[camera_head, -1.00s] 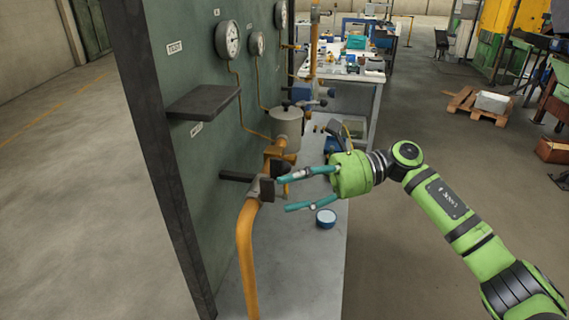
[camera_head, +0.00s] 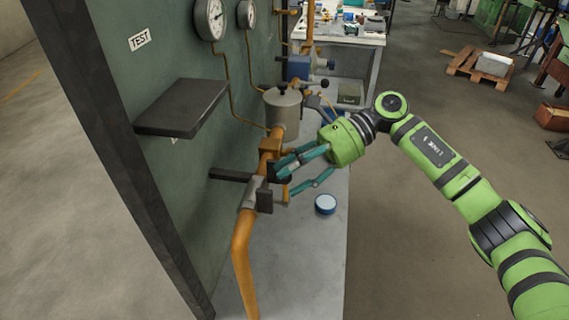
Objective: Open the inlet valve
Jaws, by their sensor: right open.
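An orange pipe (camera_head: 242,255) rises along the green panel to a grey valve body (camera_head: 249,194) with a dark block-like part (camera_head: 265,201) on its right side. I take this to be the inlet valve; no label for it is readable. My right gripper (camera_head: 285,184) is open, with its two teal fingers pointing left at the pipe just above and beside the valve. The upper finger overlaps a dark part by the pipe; I cannot tell whether they touch. My left gripper is not in view.
A dark shelf (camera_head: 182,108) juts from the green panel (camera_head: 150,65), with a gauge (camera_head: 210,18) above it. A grey pot (camera_head: 283,106) sits above the orange pipe. A blue-and-white round tin (camera_head: 325,204) lies on the grey bench (camera_head: 318,255).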

